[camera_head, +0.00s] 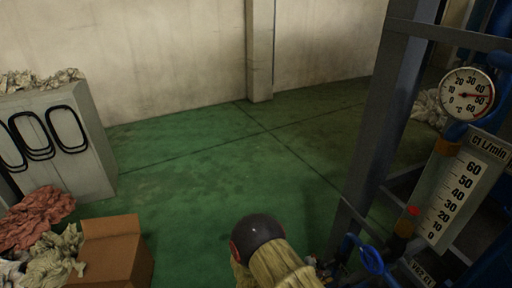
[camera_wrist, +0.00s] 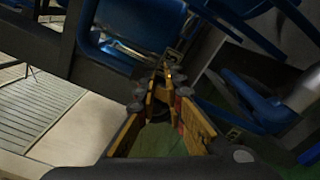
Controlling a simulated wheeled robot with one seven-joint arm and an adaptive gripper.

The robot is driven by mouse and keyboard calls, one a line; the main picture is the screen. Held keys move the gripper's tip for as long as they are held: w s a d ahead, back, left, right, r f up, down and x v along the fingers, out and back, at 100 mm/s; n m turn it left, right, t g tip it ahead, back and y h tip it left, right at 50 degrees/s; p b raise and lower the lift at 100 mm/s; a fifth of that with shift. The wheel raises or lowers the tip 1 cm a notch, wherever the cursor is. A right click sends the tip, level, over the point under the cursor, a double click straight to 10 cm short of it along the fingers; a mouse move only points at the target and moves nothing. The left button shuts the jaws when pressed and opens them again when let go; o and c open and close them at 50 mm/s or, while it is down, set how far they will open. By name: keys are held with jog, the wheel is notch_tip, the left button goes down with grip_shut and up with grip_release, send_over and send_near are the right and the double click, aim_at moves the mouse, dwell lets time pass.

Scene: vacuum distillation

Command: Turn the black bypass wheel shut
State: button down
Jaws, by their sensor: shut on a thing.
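My gripper (camera_wrist: 168,74) shows in the wrist view as two yellowish-brown fingers that come together near the picture's middle. It is shut on a small dark part, which I take to be the black bypass wheel; the fingers and shadow hide most of it. I cannot make out the wheel's outline or how far it is turned. In the head view my arm reaches in at the bottom centre, and the gripper's tips cannot be made out among the dark fittings.
A blue handwheel (camera_head: 371,260) stands right of my arm, beside the dark steel frame (camera_head: 375,110). A flow scale (camera_head: 455,198) and a round dial gauge (camera_head: 467,94) are on the right. A cardboard box (camera_head: 110,252) is at lower left. The green floor (camera_head: 215,180) beyond is clear.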

jog(key=shift+s+a+f+b, duration=0.15)
jog(key=shift+f+b, duration=0.2)
jog(key=shift+f, duration=0.2)
dwell(0.4)
jog(key=shift+s, duration=0.1)
